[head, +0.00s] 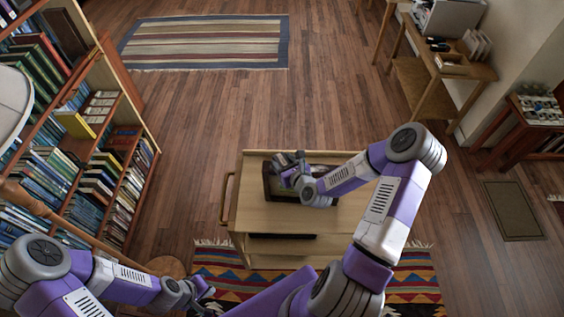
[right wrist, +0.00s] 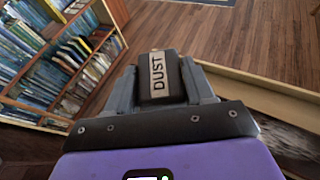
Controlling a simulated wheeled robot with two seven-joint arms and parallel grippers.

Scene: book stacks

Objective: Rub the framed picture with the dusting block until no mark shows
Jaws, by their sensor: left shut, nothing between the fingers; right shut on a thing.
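The framed picture (head: 273,191) has a dark frame and lies on the top of a wooden trolley. My right arm and gripper cover much of it. My right gripper (head: 287,162) is over the picture, shut on the dusting block. In the right wrist view the dusting block (right wrist: 157,88) is dark with a pale label reading DUST, held between both fingers. Whether the block touches the picture I cannot tell. Any marks on the picture are hidden or too small to make out. My left gripper (head: 207,293) is low at the left, shut and empty, away from the trolley.
The trolley (head: 250,216) has a raised rim and a handle at its left side. A full bookcase (head: 112,165) stands at the left. A striped rug (head: 205,42) lies at the back, a desk (head: 440,65) at the right. The wooden floor between is clear.

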